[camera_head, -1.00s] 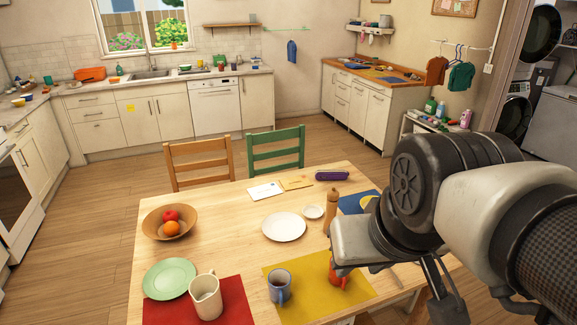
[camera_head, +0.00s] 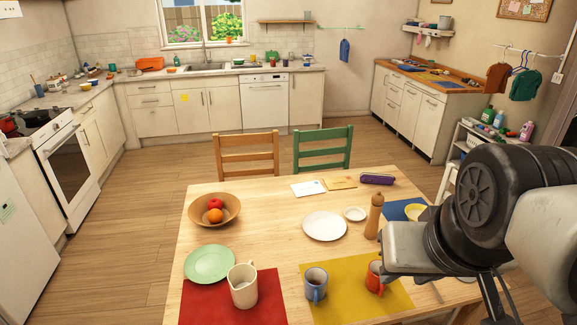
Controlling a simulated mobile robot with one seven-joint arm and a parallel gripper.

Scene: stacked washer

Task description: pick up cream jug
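The cream jug (camera_head: 243,287) stands upright on the red placemat (camera_head: 214,303) at the front left of the wooden table. Its spout and handle show, and it looks empty inside as far as I can see. My gripper (camera_head: 493,298) hangs at the lower right, over the table's right side, well to the right of the jug and apart from it. Its dark fingers run down toward the bottom edge of the picture, and whether they are open or shut is unclear.
A green plate (camera_head: 209,264) lies close behind the jug to the left. A blue mug (camera_head: 315,286) and a red mug (camera_head: 375,278) stand on the yellow placemat (camera_head: 345,308). A fruit bowl (camera_head: 200,207), white plate (camera_head: 324,226) and pepper mill (camera_head: 374,216) stand farther back.

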